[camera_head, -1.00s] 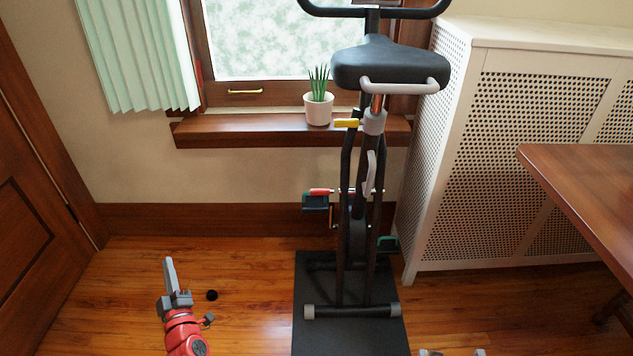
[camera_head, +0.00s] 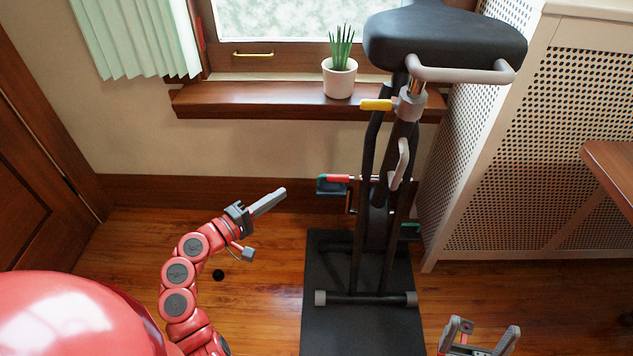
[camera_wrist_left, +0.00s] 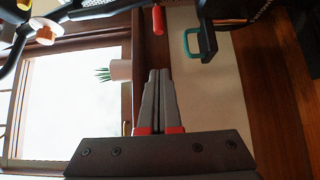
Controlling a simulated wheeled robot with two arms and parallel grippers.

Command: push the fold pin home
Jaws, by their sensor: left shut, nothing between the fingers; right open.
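A dark folding exercise bike (camera_head: 364,240) stands upright on a black mat. A red-handled pin (camera_head: 337,178) lies level at its lower frame, with a pale shaft toward the frame; how deep it sits I cannot tell. The red piece (camera_wrist_left: 157,20) also shows in the left wrist view, beyond the fingertips. A yellow knob (camera_head: 376,104) sits on the seat post. My left gripper (camera_head: 282,193) is shut and empty, left of the pin and apart from it; its fingers (camera_wrist_left: 158,74) are together in the wrist view. My right gripper (camera_head: 485,340) is open and empty, at the lower right.
A pedal with a teal strap (camera_wrist_left: 200,45) is close by the red piece. A potted plant (camera_head: 339,78) stands on the windowsill (camera_head: 250,97). A perforated radiator cover (camera_head: 520,150) and a table (camera_head: 612,168) are at right.

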